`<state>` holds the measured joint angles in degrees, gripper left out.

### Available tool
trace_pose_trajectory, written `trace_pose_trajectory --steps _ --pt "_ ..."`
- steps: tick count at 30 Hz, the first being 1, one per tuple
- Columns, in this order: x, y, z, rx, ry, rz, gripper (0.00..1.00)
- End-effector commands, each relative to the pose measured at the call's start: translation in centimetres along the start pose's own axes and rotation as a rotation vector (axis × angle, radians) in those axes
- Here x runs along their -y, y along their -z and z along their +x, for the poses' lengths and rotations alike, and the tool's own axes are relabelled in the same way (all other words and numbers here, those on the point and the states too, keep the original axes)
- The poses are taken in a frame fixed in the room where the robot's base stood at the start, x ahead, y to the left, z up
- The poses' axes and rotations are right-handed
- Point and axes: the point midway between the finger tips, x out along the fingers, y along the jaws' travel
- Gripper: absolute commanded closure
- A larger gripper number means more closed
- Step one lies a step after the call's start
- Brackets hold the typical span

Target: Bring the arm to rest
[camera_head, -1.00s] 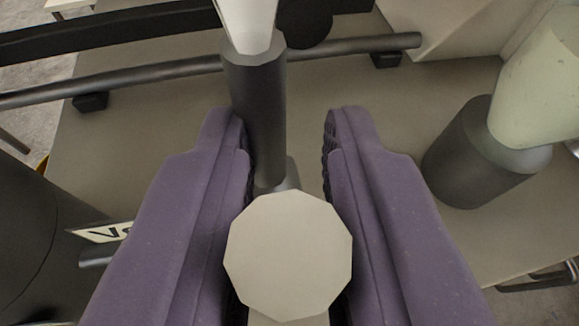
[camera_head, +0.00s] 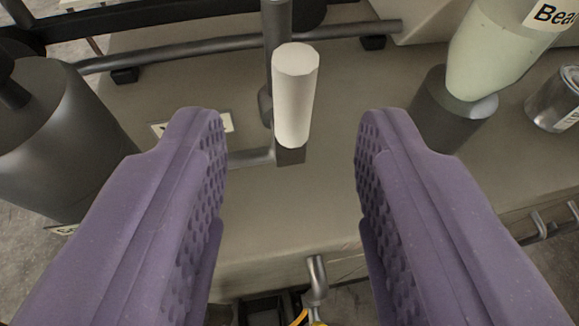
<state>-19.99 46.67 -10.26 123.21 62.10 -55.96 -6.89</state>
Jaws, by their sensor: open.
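My gripper (camera_head: 291,125) has two purple padded fingers with textured inner faces. It is open, with a wide gap between the fingers and nothing held in it. A white cylindrical handle (camera_head: 295,95) on a dark grey lever (camera_head: 290,156) shows in the gap, beyond the fingers. The fingers look apart from it on both sides.
A dark grey drum (camera_head: 55,135) stands at the left. A pale green container (camera_head: 495,50) on a dark base and a metal can (camera_head: 555,100) stand at the right. A grey rail (camera_head: 200,50) crosses the back of the beige surface (camera_head: 285,205). A bent metal handle (camera_head: 317,278) is at the near edge.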

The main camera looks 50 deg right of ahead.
Motion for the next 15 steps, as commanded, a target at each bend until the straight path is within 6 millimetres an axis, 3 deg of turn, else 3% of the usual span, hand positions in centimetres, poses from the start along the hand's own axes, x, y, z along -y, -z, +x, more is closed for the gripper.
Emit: trace_pose_trajectory --steps 15 --pt "0.61 0.35 -0.25 0.007 0.017 0.013 0.57"
